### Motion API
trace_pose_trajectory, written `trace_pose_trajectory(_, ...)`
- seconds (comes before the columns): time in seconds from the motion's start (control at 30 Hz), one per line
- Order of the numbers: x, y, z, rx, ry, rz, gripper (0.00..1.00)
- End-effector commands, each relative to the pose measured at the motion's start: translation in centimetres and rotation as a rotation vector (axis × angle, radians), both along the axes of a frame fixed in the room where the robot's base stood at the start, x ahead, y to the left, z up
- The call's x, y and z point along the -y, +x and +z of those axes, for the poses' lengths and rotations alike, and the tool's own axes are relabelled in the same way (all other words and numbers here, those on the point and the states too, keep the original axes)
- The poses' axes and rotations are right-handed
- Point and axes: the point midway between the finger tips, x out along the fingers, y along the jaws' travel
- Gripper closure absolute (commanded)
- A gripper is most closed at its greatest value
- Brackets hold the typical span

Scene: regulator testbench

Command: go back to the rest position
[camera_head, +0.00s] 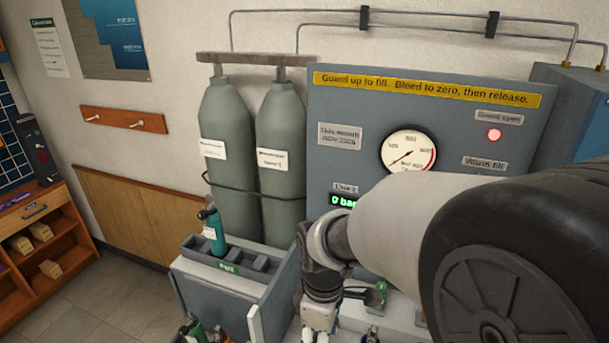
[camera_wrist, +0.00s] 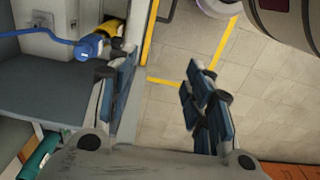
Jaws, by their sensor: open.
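My gripper (camera_wrist: 160,95) is open and empty in the wrist view, its two dark blue finger pads well apart with bare floor showing between them. In the head view my gripper (camera_head: 318,335) hangs low at the bottom edge, in front of the grey test panel (camera_head: 330,100), and its fingertips are cut off by the frame. My arm reaches in from the right and hides the lower right of the panel.
A grey rack (camera_head: 205,270) holds a teal cylinder (camera_head: 213,232). Two large grey-green cylinders (camera_head: 230,150) stand behind it. A blue fitting with a cable (camera_wrist: 88,47) sits close beside the left finger. Tiled floor (camera_wrist: 190,45) with yellow lines is clear.

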Motion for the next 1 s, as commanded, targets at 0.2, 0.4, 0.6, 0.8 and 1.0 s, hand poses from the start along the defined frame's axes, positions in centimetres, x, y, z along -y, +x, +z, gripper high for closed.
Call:
trace_pose_trajectory(0.2, 1.9, -1.1, 2.2, 0.057, 0.019, -0.164, 0.53)
trace_pose_trajectory(0.4, 4.0, -2.9, 4.3, 0.113, 0.046, -0.354, 0.53)
trace_pose_trajectory(0.6, 6.9, -6.2, 6.3, 0.2, 0.098, -0.636, 0.53)
trace_pose_trajectory(0.8, 9.7, -10.9, 7.0, 0.299, 0.182, -0.988, 0.53)
trace_pose_trajectory(1.0, 10.9, -13.5, 6.8, 0.348, 0.237, -1.186, 0.53)
